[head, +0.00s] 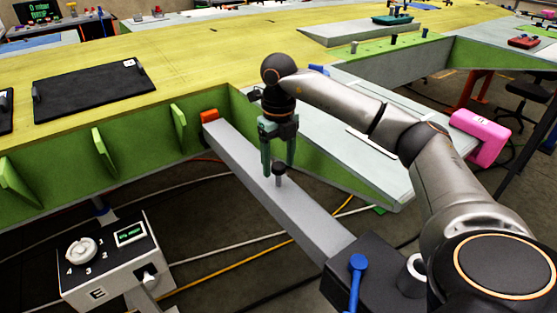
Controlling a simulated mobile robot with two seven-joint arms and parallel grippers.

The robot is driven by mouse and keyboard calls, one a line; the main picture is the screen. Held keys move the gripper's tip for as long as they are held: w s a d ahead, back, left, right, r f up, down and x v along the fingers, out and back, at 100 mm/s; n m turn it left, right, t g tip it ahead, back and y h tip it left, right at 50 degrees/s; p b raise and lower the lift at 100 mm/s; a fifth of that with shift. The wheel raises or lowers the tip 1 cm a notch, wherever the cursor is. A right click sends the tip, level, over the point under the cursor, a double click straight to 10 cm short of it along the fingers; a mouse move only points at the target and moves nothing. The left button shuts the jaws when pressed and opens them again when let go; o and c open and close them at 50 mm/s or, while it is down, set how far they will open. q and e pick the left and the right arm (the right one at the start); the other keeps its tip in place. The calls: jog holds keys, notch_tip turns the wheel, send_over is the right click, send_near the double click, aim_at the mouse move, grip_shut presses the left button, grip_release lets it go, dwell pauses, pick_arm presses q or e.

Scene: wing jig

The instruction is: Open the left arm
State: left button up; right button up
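A long grey beam (300,208), which may be the arm named in the task, runs from an orange end piece (209,115) at the green wing frame to a dark block (375,278) at lower right. A short post with a dark round knob (279,169) stands on top of the beam. My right gripper (279,174) points down over it. Its two teal fingers are apart, one on each side of the knob. I cannot tell whether they touch it. My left gripper is not in view.
A blue-handled lever (357,264) stands on the dark block. A grey control box (118,262) with a dial and display is at lower left. A black mat (95,88) lies on the yellow wing surface (205,55). A pink clamp-like piece (480,138) is at right. Cables cross the floor.

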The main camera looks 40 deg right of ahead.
grip_shut()
dwell(0.3)
dwell(0.9)
